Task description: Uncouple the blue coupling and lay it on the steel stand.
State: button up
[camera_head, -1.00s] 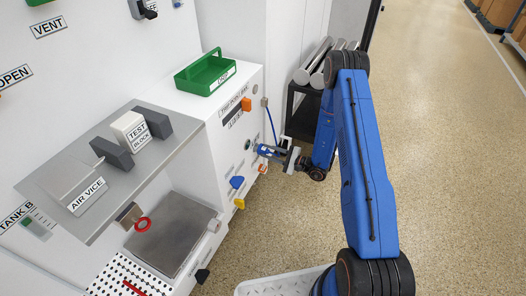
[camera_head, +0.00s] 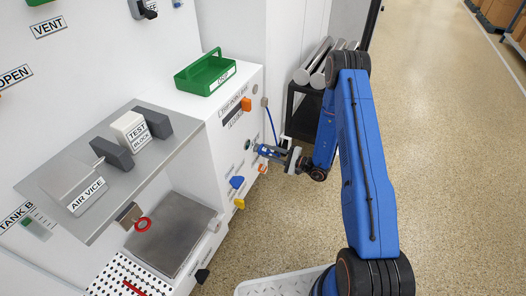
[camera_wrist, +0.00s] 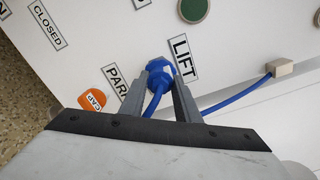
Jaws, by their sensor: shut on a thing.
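The blue coupling (camera_wrist: 160,74) is between the two finger tips of my gripper (camera_wrist: 159,92), which is shut on it. It is close to the white panel, between the PARK and LIFT labels; whether it is still seated in a socket is hidden. A blue hose (camera_wrist: 235,98) runs from it under the fingers to a beige block on the right. In the head view my gripper (camera_head: 271,153) reaches leftward to the panel. A flat steel plate (camera_head: 172,238) at the lower left looks like the steel stand.
An orange cap (camera_wrist: 93,101) hangs beside the PARK label. Blue (camera_head: 236,182) and yellow (camera_head: 239,203) fittings stick out of the panel. A grey shelf (camera_head: 60,215) with blocks overhangs near the plate. A green tray (camera_head: 205,75) sits above.

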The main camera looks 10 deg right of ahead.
jog(key=shift+s+d, duration=0.3)
jog(key=shift+d, duration=0.1)
dwell(0.4)
jog(key=shift+v, duration=1.3)
jog(key=w+d+r+m+t+h, duration=0.1)
jog(key=w+d+m+t+h, duration=0.3)
jog(key=d, duration=0.3)
jog(key=shift+r+m+t+h, duration=0.4)
jog(key=shift+m+t+h, duration=0.15)
jog(key=shift+h, duration=0.35)
